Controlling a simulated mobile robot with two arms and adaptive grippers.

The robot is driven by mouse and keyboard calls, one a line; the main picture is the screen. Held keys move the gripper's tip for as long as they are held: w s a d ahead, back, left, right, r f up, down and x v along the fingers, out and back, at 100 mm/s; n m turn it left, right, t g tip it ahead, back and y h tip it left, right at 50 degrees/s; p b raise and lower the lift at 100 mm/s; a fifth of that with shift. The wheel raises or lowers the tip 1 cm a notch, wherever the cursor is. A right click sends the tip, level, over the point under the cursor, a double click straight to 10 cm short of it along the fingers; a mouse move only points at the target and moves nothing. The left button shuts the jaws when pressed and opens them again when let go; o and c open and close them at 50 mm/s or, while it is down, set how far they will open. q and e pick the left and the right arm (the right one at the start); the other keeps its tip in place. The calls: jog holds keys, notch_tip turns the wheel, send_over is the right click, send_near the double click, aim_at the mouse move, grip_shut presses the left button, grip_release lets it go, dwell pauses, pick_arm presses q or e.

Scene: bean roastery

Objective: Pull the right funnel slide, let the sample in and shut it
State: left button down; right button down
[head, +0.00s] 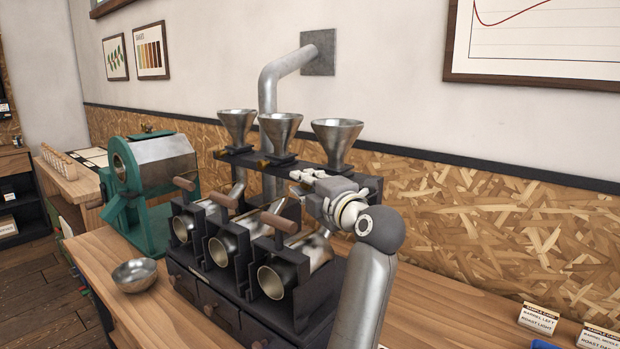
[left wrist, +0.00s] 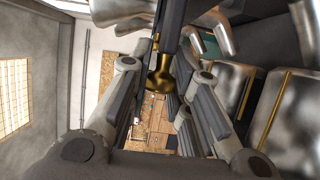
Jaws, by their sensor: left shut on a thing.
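Three steel funnels stand in a row on a dark rack; the right funnel (head: 337,140) is the one nearest my arm. My left gripper (head: 301,177) reaches in from the right, just below and in front of this funnel. In the left wrist view my left gripper (left wrist: 158,88) has its fingers shut on a brass knob (left wrist: 160,77) on a dark bar, which fits the right funnel's slide. In the head view the fingers mostly hide that knob, and I cannot tell how far the slide is out. The right gripper is not in view.
Below are three roasting barrels with wooden handles; the right barrel (head: 285,277) is nearest. The middle funnel (head: 280,130) and left funnel (head: 237,127) stand alongside. A metal bowl (head: 134,275) sits on the bench, beside a green roaster (head: 150,180). Sample cards (head: 538,318) lie at right.

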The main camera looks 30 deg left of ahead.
pick_arm(q)
jog(key=shift+w+f, duration=0.1)
jog(key=c, duration=1.3)
grip_release()
jog(key=shift+a, duration=0.1)
